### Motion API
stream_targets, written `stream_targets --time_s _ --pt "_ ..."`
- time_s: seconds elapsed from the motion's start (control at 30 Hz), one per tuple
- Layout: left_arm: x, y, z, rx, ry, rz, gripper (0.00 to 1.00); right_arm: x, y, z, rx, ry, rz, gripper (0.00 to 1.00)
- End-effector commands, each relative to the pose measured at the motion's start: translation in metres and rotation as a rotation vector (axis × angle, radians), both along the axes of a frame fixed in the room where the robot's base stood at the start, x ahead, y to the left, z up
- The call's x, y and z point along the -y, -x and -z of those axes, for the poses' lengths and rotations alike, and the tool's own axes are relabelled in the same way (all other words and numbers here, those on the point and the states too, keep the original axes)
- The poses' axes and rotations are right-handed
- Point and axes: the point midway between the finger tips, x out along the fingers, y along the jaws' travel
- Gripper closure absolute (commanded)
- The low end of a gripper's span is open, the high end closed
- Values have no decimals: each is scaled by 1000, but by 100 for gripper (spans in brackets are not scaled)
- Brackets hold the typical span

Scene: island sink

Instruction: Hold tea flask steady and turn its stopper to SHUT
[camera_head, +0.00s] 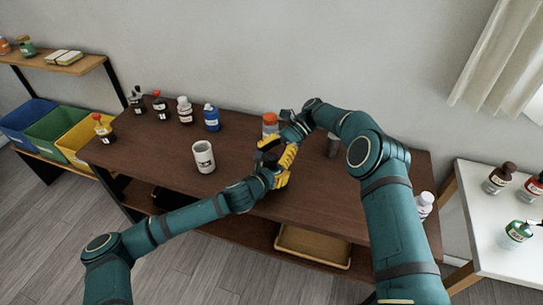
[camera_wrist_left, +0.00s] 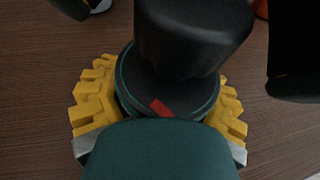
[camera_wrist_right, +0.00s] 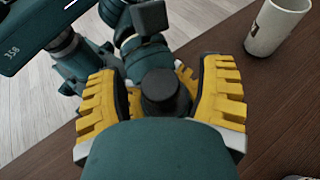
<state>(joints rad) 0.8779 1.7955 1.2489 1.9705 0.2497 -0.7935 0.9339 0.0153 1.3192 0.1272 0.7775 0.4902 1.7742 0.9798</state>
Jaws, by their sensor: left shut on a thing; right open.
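The tea flask shows in the left wrist view as a black stopper (camera_wrist_left: 192,30) above a dark collar (camera_wrist_left: 126,92) with a teal ring and a red mark (camera_wrist_left: 160,107). My left gripper (camera_head: 279,180) is shut on the flask, its yellow fingers on both sides below the stopper. My right gripper (camera_head: 278,150) is open above it. In the right wrist view the black stopper (camera_wrist_right: 160,90) stands between its spread yellow fingers, apparently clear of them. In the head view the grippers hide most of the flask. I cannot read any lettering by the red mark.
A white mug (camera_head: 204,158) stands left of the grippers on the brown table (camera_head: 235,195). An orange-capped jar (camera_head: 270,122) and a grey cup (camera_head: 333,146) stand close behind and to the right. Several bottles line the table's back left. A white bottle (camera_head: 424,203) stands at the right edge.

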Motion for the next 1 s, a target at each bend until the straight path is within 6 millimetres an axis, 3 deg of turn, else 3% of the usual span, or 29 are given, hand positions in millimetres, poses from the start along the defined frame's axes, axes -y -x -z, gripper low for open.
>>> stream_targets --time_s 0.6,1.0 --pt "-1 0 0 0 -1 -2 84 0 0 -91 2 -2 -1 32" --pt "-1 0 0 0 0 -1 84 0 0 -99 -1 -1 -1 32"
